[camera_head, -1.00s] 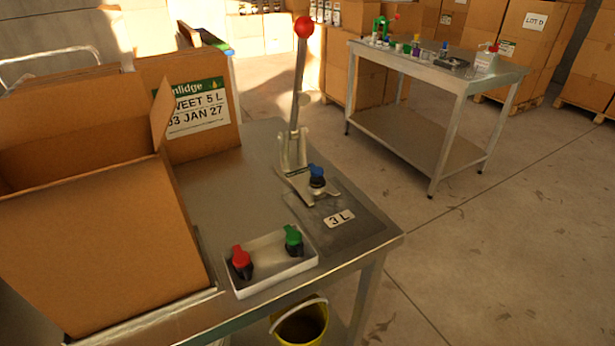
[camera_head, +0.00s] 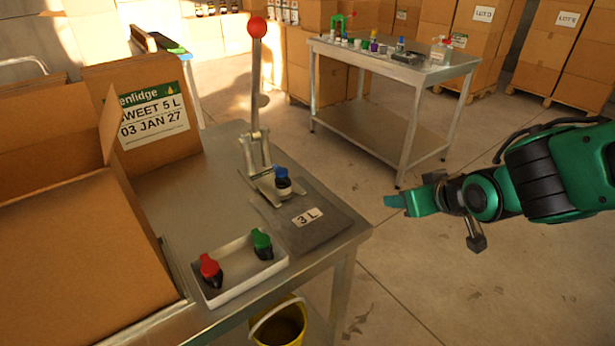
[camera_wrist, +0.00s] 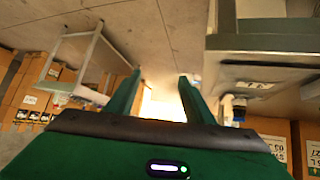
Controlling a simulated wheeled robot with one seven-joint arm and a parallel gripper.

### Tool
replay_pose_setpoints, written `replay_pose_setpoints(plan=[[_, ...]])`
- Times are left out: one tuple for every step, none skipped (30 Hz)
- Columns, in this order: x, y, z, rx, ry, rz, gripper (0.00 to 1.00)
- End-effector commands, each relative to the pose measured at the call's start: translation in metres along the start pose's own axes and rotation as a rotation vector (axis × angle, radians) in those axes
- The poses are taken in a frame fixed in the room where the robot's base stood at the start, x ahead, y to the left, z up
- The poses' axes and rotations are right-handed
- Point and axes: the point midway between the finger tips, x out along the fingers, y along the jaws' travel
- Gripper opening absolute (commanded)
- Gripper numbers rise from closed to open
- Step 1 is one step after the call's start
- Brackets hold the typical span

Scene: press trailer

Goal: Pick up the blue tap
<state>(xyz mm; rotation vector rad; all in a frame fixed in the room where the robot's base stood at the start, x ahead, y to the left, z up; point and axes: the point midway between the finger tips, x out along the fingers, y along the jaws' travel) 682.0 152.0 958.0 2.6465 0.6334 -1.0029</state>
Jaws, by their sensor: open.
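The blue tap (camera_head: 282,175) has a blue top and a dark body. It stands on the base of the lever press (camera_head: 262,165) near the right end of the steel table. In the wrist view, which is tilted over, a small blue-and-dark shape at the right edge of the table looks like the same tap (camera_wrist: 238,103). My gripper (camera_head: 395,201) is to the right of the table, over the floor, apart from the tap. Its two green fingers (camera_wrist: 159,76) are spread in the wrist view with nothing between them.
A white tray (camera_head: 243,285) holds a red tap (camera_head: 210,270) and a green tap (camera_head: 262,243). A dark pad labelled 3 L (camera_head: 322,236) lies beside it. An open carton (camera_head: 70,265) fills the left. A second steel table (camera_head: 385,62) stands behind; floor between is clear.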

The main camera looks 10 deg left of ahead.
Motion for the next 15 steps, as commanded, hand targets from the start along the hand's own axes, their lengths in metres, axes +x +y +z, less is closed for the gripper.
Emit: replay_pose_setpoints(plan=[[0.009,-0.039,-0.011,-0.045,0.056,-0.066,0.48],[0.012,-0.059,-0.019,-0.065,0.095,-0.101,0.48],[0.014,-0.085,-0.028,-0.087,0.143,-0.145,0.48],[0.015,-0.103,-0.033,-0.1,0.174,-0.177,0.48],[0.015,-0.119,-0.038,-0.11,0.206,-0.205,0.48],[0.014,-0.139,-0.043,-0.121,0.241,-0.24,0.48],[0.012,-0.152,-0.046,-0.127,0.265,-0.263,0.48],[0.011,-0.163,-0.049,-0.131,0.285,-0.283,0.48],[0.009,-0.176,-0.052,-0.136,0.308,-0.306,0.48],[0.007,-0.183,-0.054,-0.138,0.322,-0.319,0.48],[0.006,-0.189,-0.055,-0.139,0.334,-0.329,0.48],[0.005,-0.195,-0.056,-0.141,0.344,-0.34,0.48],[0.005,-0.198,-0.058,-0.141,0.351,-0.346,0.48],[0.006,-0.2,-0.059,-0.141,0.354,-0.349,0.48],[0.009,-0.203,-0.06,-0.141,0.357,-0.352,0.48]])
